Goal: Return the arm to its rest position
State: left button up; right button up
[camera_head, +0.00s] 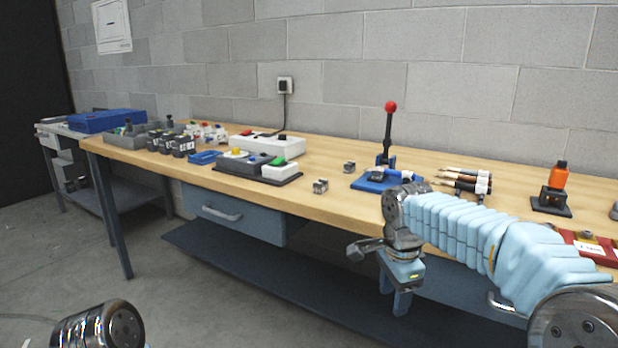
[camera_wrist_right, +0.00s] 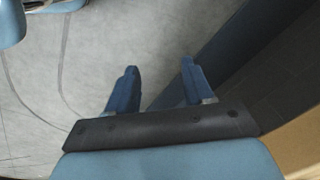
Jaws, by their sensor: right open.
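My right arm, in a light blue sleeve, reaches in from the right in the head view. My right gripper (camera_head: 394,294) hangs pointing down in front of the workbench's front edge, below the level of the top. In the right wrist view the two blue fingers (camera_wrist_right: 160,88) are apart with nothing between them, over grey floor. My left gripper is not in view; a metal arm joint of mine shows at the lower left of the head view.
A drawer (camera_head: 235,212) and lower shelf (camera_head: 270,275) lie below. Floor (camera_head: 200,300) in front is clear.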

jog(key=s+a+f+n+g+y, duration=0.2)
jog(key=f+n, duration=0.5)
jog(key=f, duration=2)
jog(key=s+a+f+n+y, duration=0.1)
jog(key=s+a+f+n, duration=0.1)
jog(key=s+f, duration=0.5)
jog(key=s+a+f+n+t+y, duration=0.1)
jog(key=s+f+n, duration=0.3)
jog(key=s+f, duration=0.4)
jog(key=s+a, duration=0.1)
jog(key=s, duration=0.4)
jog(key=shift+s, duration=0.35)
